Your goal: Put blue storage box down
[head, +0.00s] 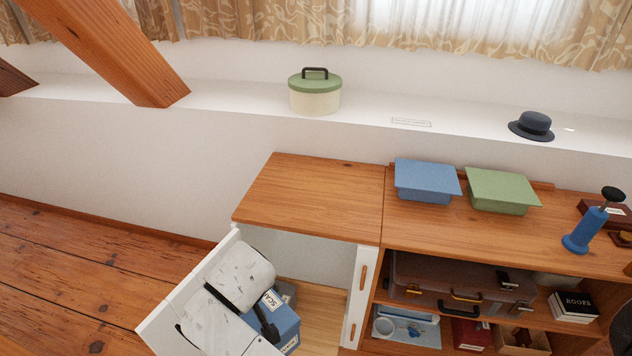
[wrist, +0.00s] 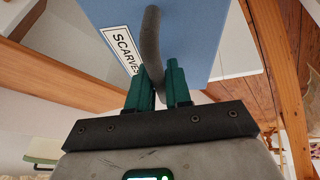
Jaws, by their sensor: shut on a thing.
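The blue storage box (head: 286,328), with a white label reading SCARVES, is at the bottom of the head view, in front of the open left cupboard. In the wrist view the blue box (wrist: 195,45) fills the upper middle. My gripper (wrist: 160,72) is shut on its dark curved handle (wrist: 151,35). In the head view my white arm hides part of the box and most of the gripper. I cannot tell whether the box's underside touches anything.
The open cupboard has a pale floor (head: 318,300), a white door (head: 165,330) at left and a divider at right. A lidded blue box (head: 425,183) and green box (head: 500,192) stand on the wooden top. A suitcase (head: 450,280) lies on the right shelf.

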